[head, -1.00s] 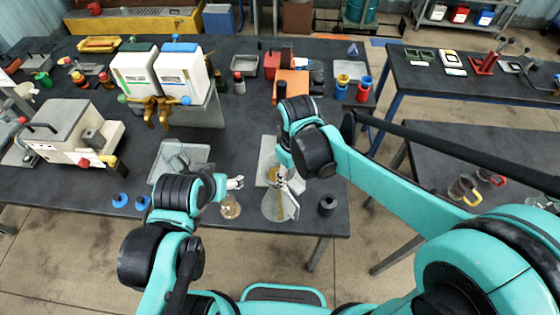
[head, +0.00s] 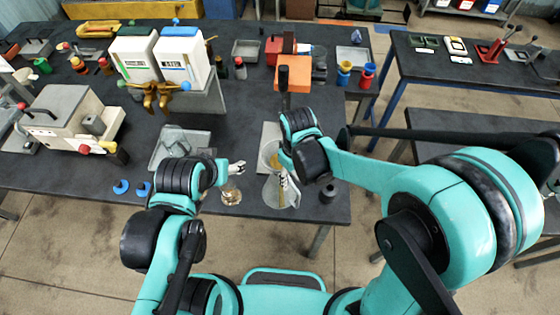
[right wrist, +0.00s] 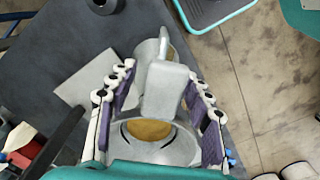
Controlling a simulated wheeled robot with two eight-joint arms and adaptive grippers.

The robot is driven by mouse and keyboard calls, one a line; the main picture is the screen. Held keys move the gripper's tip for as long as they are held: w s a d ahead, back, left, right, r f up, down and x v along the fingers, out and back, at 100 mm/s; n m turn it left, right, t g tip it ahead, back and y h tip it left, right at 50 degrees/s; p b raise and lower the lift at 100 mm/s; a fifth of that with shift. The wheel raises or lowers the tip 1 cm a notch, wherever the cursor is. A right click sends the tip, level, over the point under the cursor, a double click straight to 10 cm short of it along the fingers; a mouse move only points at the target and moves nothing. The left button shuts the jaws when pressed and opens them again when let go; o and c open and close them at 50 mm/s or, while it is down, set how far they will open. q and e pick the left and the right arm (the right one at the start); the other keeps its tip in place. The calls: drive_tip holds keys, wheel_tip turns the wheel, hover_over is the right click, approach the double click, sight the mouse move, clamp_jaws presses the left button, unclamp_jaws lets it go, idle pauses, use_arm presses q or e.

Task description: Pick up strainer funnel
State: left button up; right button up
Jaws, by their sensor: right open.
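The strainer funnel is grey with a gold mesh and stands near the table's front edge in the head view (head: 270,160). In the right wrist view its grey body (right wrist: 165,90) and round gold mesh (right wrist: 148,129) lie between the fingers. My right gripper (head: 284,180) is open; its two purple-padded fingers (right wrist: 160,105) flank the funnel with a visible gap on each side. My left gripper (head: 237,167) hovers just above a small glass vessel (head: 231,195) with amber contents; its opening is too small to judge.
A black ring-shaped piece (head: 328,193) sits right of the funnel at the front edge. A grey tray (head: 160,160) lies to the left, with two blue clips (head: 121,187) in front. Two white canisters (head: 180,62) stand behind. The middle of the table is fairly clear.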

clamp_jaws()
drive_tip(key=shift+r, duration=0.15)
